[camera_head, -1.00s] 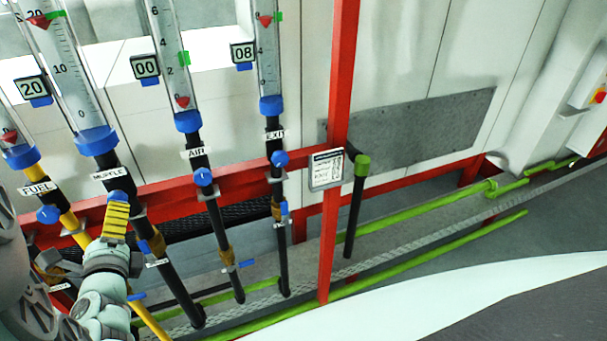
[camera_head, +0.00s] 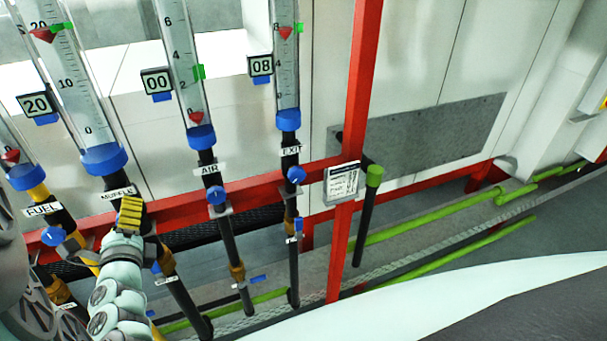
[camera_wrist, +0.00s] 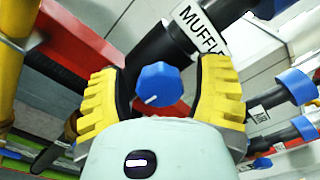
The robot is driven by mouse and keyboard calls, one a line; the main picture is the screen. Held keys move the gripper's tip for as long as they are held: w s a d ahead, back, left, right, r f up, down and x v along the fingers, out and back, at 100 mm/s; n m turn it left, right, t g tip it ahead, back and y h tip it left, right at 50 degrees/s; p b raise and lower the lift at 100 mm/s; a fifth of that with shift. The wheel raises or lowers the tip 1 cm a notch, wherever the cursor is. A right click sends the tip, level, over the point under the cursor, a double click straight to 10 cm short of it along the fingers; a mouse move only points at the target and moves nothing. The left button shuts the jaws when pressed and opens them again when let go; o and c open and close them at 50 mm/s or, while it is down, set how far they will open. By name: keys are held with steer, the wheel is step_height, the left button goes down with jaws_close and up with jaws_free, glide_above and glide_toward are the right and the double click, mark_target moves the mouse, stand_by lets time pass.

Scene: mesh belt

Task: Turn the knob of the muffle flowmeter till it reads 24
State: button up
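The muffle flowmeter (camera_head: 78,90) is a clear tube with a blue collar, at the left in the head view. Its red float (camera_head: 42,34) sits near the 20 mark, and its display (camera_head: 38,105) reads 20. A green marker (camera_head: 60,27) is slightly above the float. The blue muffle knob (camera_wrist: 160,84), with a white pointer line, shows in the wrist view below the MUFFLE label (camera_wrist: 203,30). My gripper (camera_wrist: 161,90) is open, its yellow fingers on either side of the knob with a gap at each side. In the head view my gripper (camera_head: 129,214) hides the knob.
The FUEL pipe (camera_head: 58,218) is close at the left. The AIR knob (camera_head: 216,196) and EXIT knob (camera_head: 296,174) are to the right; their displays read 00 and 08. A red frame post (camera_head: 357,110) stands further right. Open floor lies beyond the green rails.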

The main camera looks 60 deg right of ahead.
steer(key=c, duration=1)
steer(key=shift+f, duration=0.1)
steer(key=shift+f+n+b, duration=0.1)
steer(key=shift+n+b, duration=0.35)
steer(key=shift+n, duration=0.25)
steer(key=n, duration=0.5)
steer(key=shift+n, duration=0.4)
steer(key=o, duration=1.2)
